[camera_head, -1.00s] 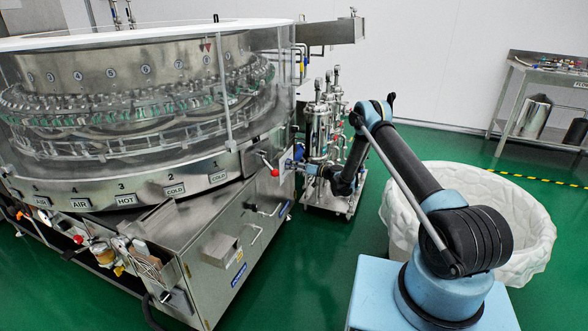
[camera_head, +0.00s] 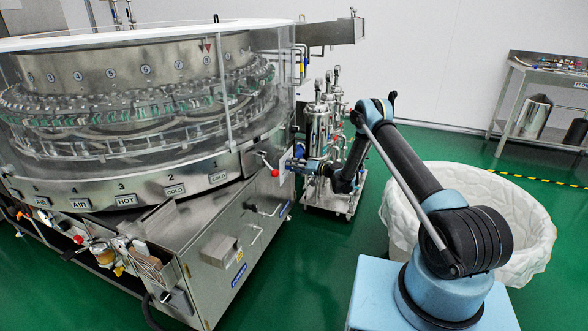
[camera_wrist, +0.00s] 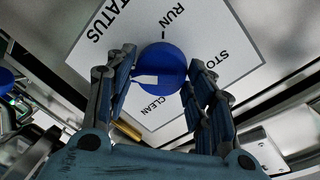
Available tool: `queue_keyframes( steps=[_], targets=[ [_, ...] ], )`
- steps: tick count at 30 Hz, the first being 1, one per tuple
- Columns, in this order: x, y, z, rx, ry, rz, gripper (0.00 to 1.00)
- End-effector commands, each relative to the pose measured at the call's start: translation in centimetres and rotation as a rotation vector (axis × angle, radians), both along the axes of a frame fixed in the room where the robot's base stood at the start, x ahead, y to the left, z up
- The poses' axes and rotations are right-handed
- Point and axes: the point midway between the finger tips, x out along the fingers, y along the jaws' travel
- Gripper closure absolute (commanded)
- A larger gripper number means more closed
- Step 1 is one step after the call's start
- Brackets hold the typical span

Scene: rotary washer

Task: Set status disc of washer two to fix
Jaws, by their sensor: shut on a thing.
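The status disc (camera_wrist: 160,68) is a round blue knob on a white plate (camera_wrist: 238,50) in the wrist view. Its white pointer (camera_wrist: 145,79) points to the left of the picture. The plate shows STATUS, RUN, CLEAN and a partly covered STO; no FIX label is readable, and my left finger hides part of the plate. My gripper (camera_wrist: 160,85) is shut on the disc, with a finger on each side. In the head view, my gripper (camera_head: 296,165) is at the right side of the large rotary washer (camera_head: 130,190); the disc cannot be made out there.
Steel filter housings (camera_head: 320,125) with pipes stand close behind my gripper. A large white bin (camera_head: 525,235) is at the right, and a steel table (camera_head: 540,75) is at the far right. Green floor is clear in front of the washer.

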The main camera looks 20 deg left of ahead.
Motion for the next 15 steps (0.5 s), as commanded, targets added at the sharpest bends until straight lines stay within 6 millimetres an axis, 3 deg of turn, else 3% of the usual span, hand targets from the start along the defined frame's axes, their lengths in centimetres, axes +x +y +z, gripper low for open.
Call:
queue_keyframes(
  steps=[8, 9, 11, 15],
  targets=[
    [-0.05, 0.17, 0.10, 0.002, 0.001, 0.001, 0.75],
    [-0.05, 0.17, 0.10, 0.002, 0.001, 0.001, 0.46],
    [-0.04, 0.16, 0.09, 0.002, 0.001, 0.001, 0.33],
    [-0.02, 0.09, 0.06, 0.001, 0.000, 0.001, 0.33]
  ],
)
